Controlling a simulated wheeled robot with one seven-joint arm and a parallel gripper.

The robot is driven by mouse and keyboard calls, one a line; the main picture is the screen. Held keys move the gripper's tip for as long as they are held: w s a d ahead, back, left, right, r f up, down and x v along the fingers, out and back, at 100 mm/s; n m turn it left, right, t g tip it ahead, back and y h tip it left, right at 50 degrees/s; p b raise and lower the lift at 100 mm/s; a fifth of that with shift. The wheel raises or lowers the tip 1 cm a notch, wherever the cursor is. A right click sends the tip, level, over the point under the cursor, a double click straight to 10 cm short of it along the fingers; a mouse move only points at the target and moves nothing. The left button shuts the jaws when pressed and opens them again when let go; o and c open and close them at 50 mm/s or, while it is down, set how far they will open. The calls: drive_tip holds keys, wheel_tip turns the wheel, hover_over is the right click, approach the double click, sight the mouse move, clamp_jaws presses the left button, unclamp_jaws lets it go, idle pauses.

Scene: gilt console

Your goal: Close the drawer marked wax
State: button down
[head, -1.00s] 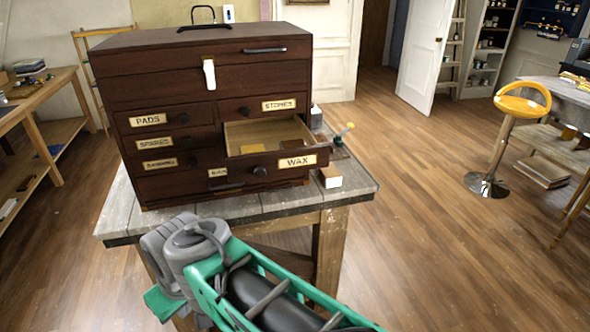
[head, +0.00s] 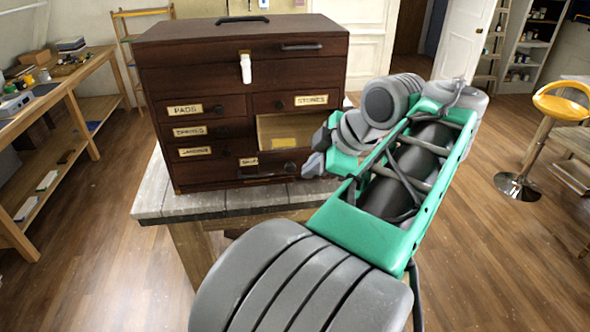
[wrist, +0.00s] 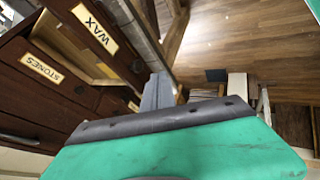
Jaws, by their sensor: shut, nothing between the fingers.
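The wax drawer stands open in the dark wooden chest (head: 200,70). In the head view its pale interior (head: 290,130) shows with a yellow item inside, and my gripper hides the right part of its front with the label. In the wrist view the WAX label (wrist: 95,27) and a dark round knob (wrist: 138,66) show on the drawer front. My gripper (head: 317,152) is shut and empty, close in front of the right side of the drawer. Its grey fingertips (wrist: 157,92) appear near the drawer front in the wrist view; I cannot tell whether they touch it.
The STONES drawer (head: 311,100) above and the PADS drawer (head: 186,109) at left are shut. The chest stands on a grey plank table (head: 150,195). A workbench (head: 70,85) is at left, a yellow stool (head: 560,104) at right. Wooden floor is open between.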

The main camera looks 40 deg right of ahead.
drive_tip(key=w+d+f+p, duration=0.1)
drive_tip(key=w+d+f, duration=0.1)
drive_tip(key=w+f, duration=0.3)
drive_tip(key=shift+w+d+f, duration=0.15)
drive_tip(key=shift+w+f, duration=0.2)
drive_tip(key=shift+w, duration=0.9)
